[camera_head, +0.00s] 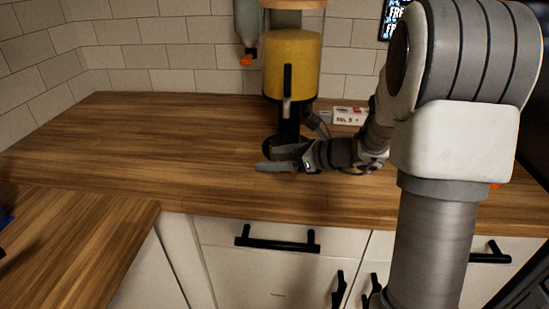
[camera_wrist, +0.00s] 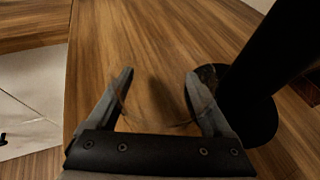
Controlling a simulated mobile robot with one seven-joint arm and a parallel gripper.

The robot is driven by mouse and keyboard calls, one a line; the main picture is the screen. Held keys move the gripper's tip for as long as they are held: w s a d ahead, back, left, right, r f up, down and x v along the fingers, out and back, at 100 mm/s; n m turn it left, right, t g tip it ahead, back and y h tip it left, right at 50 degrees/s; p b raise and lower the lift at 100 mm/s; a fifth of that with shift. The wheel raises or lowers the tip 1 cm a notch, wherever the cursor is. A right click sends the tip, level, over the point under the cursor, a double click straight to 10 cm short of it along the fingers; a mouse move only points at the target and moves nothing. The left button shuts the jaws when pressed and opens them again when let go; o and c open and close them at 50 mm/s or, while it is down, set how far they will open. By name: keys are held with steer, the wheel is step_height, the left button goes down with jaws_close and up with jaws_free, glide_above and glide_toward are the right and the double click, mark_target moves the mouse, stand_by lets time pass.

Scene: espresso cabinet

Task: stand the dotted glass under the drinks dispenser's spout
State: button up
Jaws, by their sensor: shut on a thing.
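The drinks dispenser (camera_head: 292,65) stands at the back of the wooden counter, with a yellow-filled tank and a small spout (camera_head: 286,105) facing forward. Its black stand and round base (camera_wrist: 258,125) are at the right in the wrist view. My gripper (camera_head: 266,160) is low over the counter, just in front of the dispenser's base. In the wrist view my gripper (camera_wrist: 160,76) is shut on a nearly invisible clear glass (camera_wrist: 160,115), showing only faint curved edges between the fingers. The right finger is close beside the base. I cannot make out the glass or its dots in the head view.
A grey bottle-like thing with an orange tip (camera_head: 246,40) hangs at the wall. The wooden counter (camera_head: 130,145) is clear to the left; its front edge is close to my gripper.

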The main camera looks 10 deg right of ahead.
steer(key=o, duration=1.4)
steer(key=shift+r, duration=0.1)
steer(key=p+v, duration=0.2)
steer(key=v, duration=1)
steer(key=shift+p, duration=0.3)
